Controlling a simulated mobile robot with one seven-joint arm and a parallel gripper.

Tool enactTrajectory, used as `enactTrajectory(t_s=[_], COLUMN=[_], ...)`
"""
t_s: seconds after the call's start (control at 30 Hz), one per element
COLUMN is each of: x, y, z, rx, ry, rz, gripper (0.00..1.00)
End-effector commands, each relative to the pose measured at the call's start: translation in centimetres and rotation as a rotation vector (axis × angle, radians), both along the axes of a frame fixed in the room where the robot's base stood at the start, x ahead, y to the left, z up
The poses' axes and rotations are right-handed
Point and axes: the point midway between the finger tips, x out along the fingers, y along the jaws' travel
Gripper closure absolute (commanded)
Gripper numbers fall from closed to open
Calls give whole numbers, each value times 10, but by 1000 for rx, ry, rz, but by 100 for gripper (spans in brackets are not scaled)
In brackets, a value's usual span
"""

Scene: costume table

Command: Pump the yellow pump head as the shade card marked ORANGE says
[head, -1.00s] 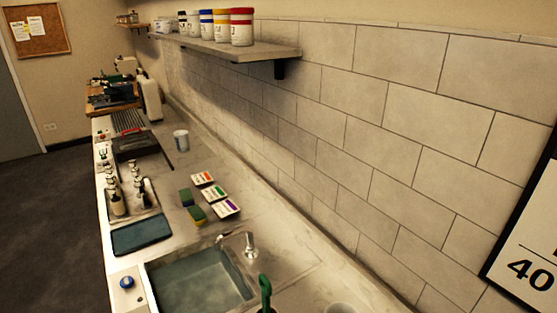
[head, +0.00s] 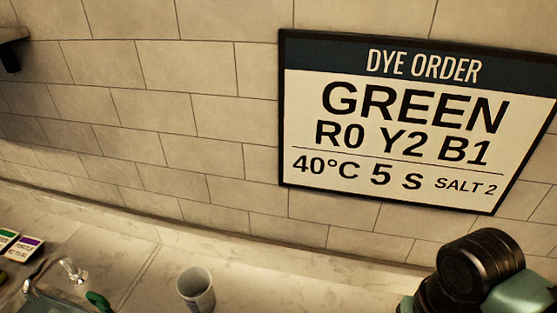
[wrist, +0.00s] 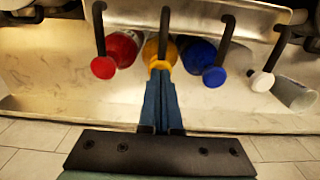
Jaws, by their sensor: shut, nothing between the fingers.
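The yellow pump head (wrist: 152,48) stands in a row of pump heads in the wrist view, with a dark bent spout above it. My gripper (wrist: 160,70) is shut and empty, its fingertips at the near edge of the yellow pump head and overlapping it in the picture. I cannot tell whether they touch. The shade card marked ORANGE is not recognisable in the current head view. Only a green-banded card (head: 7,238) and a purple-banded card (head: 25,247) show at the left edge, their small print unreadable.
Red (wrist: 103,67), blue (wrist: 214,76) and white (wrist: 262,81) pump heads flank the yellow one closely. A wall board (head: 420,120) reads DYE ORDER, GREEN, R0 Y2 B1, 40°C, 5 s, SALT 2. A cup (head: 196,290) stands on the counter (head: 120,232).

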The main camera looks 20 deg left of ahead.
Motion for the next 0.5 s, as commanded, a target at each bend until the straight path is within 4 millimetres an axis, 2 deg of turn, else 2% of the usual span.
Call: enactTrajectory(t_s=[0.27, 0.5], x=[-1, -1], y=[0, 0], z=[-12, -11], rx=[1, 0], ry=[3, 5], rz=[-1, -1], gripper=[100, 100])
